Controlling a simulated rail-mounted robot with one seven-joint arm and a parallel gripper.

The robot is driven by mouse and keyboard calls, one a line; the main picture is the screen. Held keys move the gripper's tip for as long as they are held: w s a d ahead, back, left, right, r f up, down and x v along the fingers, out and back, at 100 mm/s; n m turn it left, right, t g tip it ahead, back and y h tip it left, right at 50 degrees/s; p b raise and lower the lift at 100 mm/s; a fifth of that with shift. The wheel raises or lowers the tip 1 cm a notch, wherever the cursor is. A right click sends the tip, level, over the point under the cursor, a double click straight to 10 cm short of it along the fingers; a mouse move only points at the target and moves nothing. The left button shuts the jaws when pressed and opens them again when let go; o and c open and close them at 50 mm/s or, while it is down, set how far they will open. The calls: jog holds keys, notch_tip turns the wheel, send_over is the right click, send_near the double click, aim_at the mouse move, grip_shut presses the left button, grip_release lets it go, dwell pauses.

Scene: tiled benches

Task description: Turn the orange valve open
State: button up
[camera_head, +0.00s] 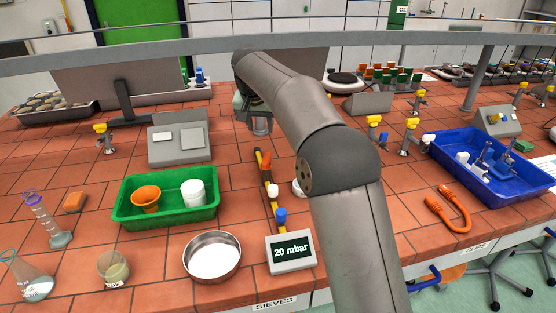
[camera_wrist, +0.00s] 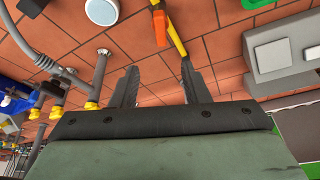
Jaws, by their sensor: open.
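The orange valve handle (camera_head: 266,161) sits on a yellow pipe (camera_head: 269,178) standing out on the tiled bench, left of my forearm. In the wrist view the orange handle (camera_wrist: 160,29) lies beside the yellow pipe (camera_wrist: 176,36), at a small angle to it. My gripper (camera_head: 261,127) is above the bench, behind the handle in the head view. In the wrist view my gripper (camera_wrist: 160,84) has its two fingers spread with only tiles between them. The handle is beyond the fingertips, apart from them.
A grey display reading 20 mbar (camera_head: 291,252) stands at the pipe's near end, by a blue knob (camera_head: 281,216). A green tray (camera_head: 126,211) with cups is left, and a steel sieve (camera_head: 212,275) is nearer. Yellow-topped taps (camera_head: 372,122) and a blue tray (camera_head: 531,183) are right.

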aim_at(266, 158)
jog(key=p+x, duration=0.3)
jog(key=x, duration=1.4)
jog(key=shift+a+f, duration=0.1)
jog(key=shift+f, duration=0.05)
jog(key=shift+s, duration=0.1)
